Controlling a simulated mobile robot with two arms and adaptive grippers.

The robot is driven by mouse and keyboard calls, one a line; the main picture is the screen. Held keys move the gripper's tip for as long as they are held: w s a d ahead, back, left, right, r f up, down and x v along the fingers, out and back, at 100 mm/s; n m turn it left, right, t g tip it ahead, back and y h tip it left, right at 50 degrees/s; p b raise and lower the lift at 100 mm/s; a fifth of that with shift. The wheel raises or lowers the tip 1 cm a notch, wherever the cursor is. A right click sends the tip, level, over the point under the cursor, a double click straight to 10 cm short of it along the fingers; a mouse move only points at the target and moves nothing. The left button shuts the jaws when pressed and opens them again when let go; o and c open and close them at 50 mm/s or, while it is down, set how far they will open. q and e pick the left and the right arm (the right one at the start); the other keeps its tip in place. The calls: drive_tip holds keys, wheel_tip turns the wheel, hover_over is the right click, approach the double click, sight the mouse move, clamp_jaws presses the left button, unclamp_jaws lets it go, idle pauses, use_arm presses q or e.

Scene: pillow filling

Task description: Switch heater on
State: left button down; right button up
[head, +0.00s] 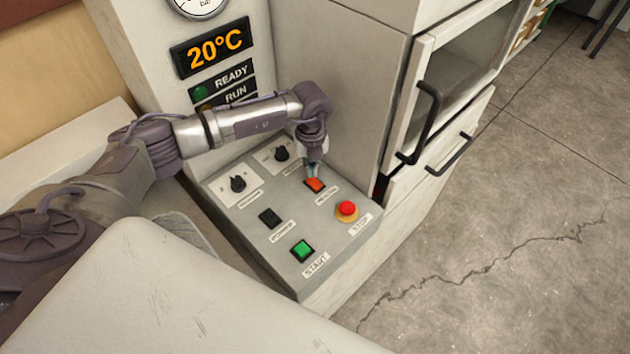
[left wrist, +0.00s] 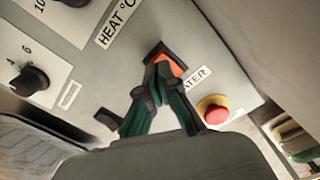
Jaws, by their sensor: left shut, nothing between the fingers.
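The heater switch (head: 315,185) is an orange-lit rocker in a black frame on the sloped grey control panel (head: 240,221). In the left wrist view the switch (left wrist: 168,58) shows beside a label that ends in "ATER". My left gripper (head: 313,176) points down at it, with the fingertips at the switch; whether they touch it I cannot tell. In the left wrist view the closed fingers (left wrist: 158,72) hold nothing and cover the lower part of the switch. My right gripper is not in view.
The panel also carries a red stop button (head: 347,209), a green start button (head: 302,250), a black switch (head: 269,218) and two black knobs (head: 238,184). A display (head: 213,47) above reads 20°C. A cabinet wall (head: 345,95) stands close behind the panel. Floor is clear at right.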

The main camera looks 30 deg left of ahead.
sight(311, 180)
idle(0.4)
use_arm(q)
drive_tip(key=shift+f+b, duration=0.35)
drive_tip(key=shift+f, duration=0.1)
drive_tip(key=shift+f+b, duration=0.6)
drive_tip(key=shift+f, duration=0.2)
idle(0.5)
drive_tip(key=shift+r, duration=0.1)
drive_tip(key=shift+r+p, duration=2.6)
drive_tip(key=shift+r, duration=0.9)
drive_tip(key=shift+f, duration=0.1)
